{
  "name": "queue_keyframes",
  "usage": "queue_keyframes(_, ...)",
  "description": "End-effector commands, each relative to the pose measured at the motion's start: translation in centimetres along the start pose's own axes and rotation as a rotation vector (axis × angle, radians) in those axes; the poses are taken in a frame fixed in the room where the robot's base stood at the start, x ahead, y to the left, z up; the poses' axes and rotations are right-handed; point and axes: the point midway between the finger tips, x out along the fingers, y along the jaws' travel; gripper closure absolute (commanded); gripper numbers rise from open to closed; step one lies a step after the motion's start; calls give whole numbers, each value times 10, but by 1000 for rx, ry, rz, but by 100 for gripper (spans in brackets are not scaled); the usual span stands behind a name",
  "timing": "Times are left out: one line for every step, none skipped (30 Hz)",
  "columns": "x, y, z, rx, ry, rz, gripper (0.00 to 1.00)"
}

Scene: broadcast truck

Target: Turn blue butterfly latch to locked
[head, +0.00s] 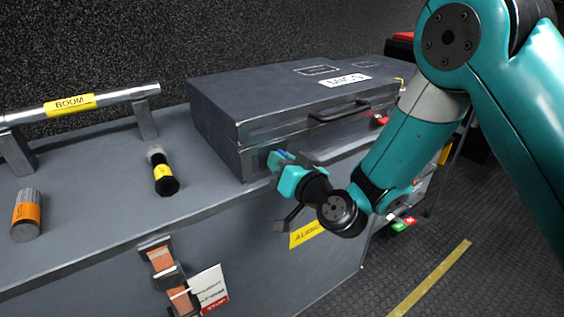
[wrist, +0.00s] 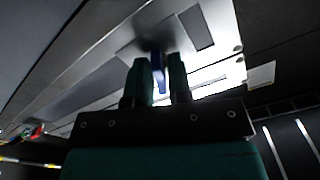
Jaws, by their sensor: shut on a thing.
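The dark grey case (head: 255,105) sits shut on top of a larger grey trunk. The blue butterfly latch (head: 281,154) is at the case's front, mostly hidden behind my teal gripper (head: 277,165). In the wrist view, a blue piece of the latch (wrist: 158,73) stands between the two teal fingers of my gripper (wrist: 156,80). The fingers are shut on it. The latch's angle is too dark and too covered to read.
The trunk top (head: 90,215) carries an orange-banded cylinder (head: 27,215), a yellow-banded black cylinder (head: 162,170) and a BOOM bar (head: 80,102). The case handle (head: 340,112) and a red latch (head: 379,121) lie to the right. An orange strap (head: 163,262) hangs on the trunk front.

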Motion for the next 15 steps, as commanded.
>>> queue_keyframes(-1, 0, 0, 43, -2, 1, 100)
queue_keyframes(-1, 0, 0, 72, -2, 1, 100)
queue_keyframes(-1, 0, 0, 110, -2, 1, 100)
queue_keyframes(-1, 0, 0, 139, -2, 1, 100)
queue_keyframes(-1, 0, 0, 168, -2, 1, 100)
queue_keyframes(-1, 0, 0, 206, -2, 2, 100)
queue_keyframes(-1, 0, 0, 235, -2, 2, 100)
queue_keyframes(-1, 0, 0, 264, -2, 2, 100)
queue_keyframes(-1, 0, 0, 302, -2, 2, 100)
queue_keyframes(-1, 0, 0, 331, -2, 2, 100)
queue_keyframes(-1, 0, 0, 359, -2, 2, 100)
queue_keyframes(-1, 0, 1, 397, -2, 2, 100)
queue_keyframes(-1, 0, 1, 425, -2, 3, 100)
queue_keyframes(-1, 1, 0, 453, -2, 3, 100)
queue_keyframes(-1, 0, 0, 491, -2, 3, 100)
